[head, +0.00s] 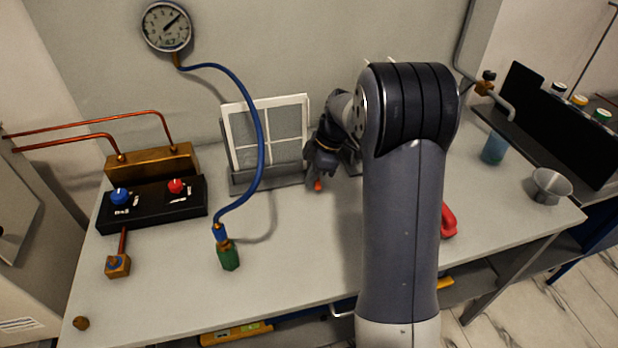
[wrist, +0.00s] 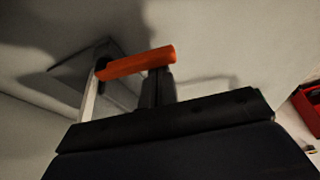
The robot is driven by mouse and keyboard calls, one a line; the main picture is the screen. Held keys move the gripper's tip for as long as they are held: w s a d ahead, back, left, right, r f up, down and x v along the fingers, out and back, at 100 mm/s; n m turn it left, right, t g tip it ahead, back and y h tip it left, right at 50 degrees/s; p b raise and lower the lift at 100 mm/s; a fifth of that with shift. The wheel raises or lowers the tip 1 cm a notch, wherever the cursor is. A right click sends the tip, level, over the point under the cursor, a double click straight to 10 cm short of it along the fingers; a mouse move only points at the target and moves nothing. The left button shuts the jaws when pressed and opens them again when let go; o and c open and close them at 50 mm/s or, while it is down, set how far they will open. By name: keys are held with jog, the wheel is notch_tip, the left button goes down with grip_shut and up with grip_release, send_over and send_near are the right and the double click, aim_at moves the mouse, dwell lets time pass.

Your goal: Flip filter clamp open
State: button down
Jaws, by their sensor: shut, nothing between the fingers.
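The clamp's orange handle (wrist: 137,62) lies across the wrist view, just beyond my fingertips. A pale metal bar (wrist: 90,100) runs down from its left end. In the head view only a small orange bit (head: 317,186) of the handle shows below my gripper (head: 318,166). In the wrist view my dark fingers (wrist: 158,86) are together, with nothing between them. They are at or very near the handle; I cannot tell whether they touch it. The white-framed filter panel (head: 228,128) stands upright in its holder, left of my gripper. My arm hides the area to the right.
A blue hose (head: 258,120) hangs from the gauge (head: 167,27) in front of the filter panel. A black box with knobs (head: 150,204) stands at left. A red handle-like item (head: 448,221) is partly behind my arm. The front middle of the table (head: 295,255) is clear.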

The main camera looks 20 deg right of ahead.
jog(key=shift+s+d, duration=0.15)
jog(key=shift+d, duration=0.25)
jog(key=shift+w+a, duration=0.4)
jog(key=shift+a, duration=0.6)
jog(key=a+b, duration=0.1)
jog(key=a, duration=0.1)
jog(key=shift+a+f, duration=0.1)
jog(key=shift+a, duration=0.25)
jog(key=shift+a+r, duration=0.2)
jog(key=shift+r, duration=0.45)
jog(key=v, duration=0.9)
jog(key=shift+w+d+f, duration=0.1)
jog(key=shift+f, duration=0.05)
